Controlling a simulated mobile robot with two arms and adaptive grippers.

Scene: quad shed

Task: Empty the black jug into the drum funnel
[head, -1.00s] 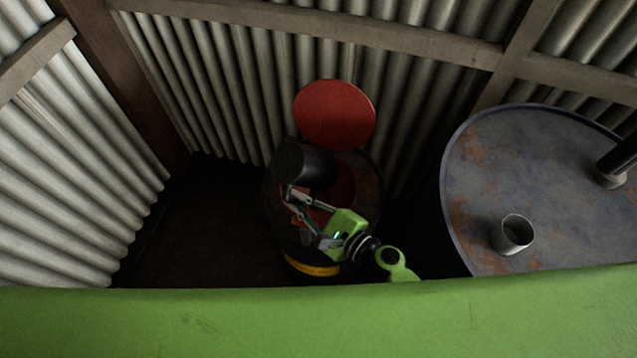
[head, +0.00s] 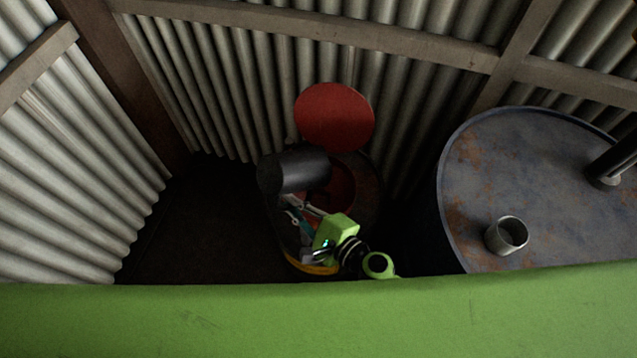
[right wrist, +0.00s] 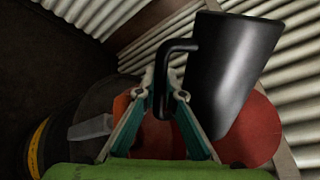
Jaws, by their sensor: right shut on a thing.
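The black jug (head: 292,170) is held over the drum and lies well tilted, close to level in the head view. It also shows in the right wrist view (right wrist: 232,75), with its handle (right wrist: 163,72) between my fingers. My right gripper (head: 303,205) is shut on that handle; its fingers also show in the right wrist view (right wrist: 161,100). The red drum funnel (head: 342,188) lies under and to the right of the jug, partly hidden by jug and gripper. Its round red lid (head: 335,117) stands open behind. No liquid is visible. My left gripper is out of view.
The dark drum (head: 368,205) has a yellow band (head: 312,267) and stands near the corrugated wall (head: 235,85). To the right is a rusty round drum top (head: 475,185) with a metal cup (head: 507,235). A green surface (head: 320,318) crosses the front.

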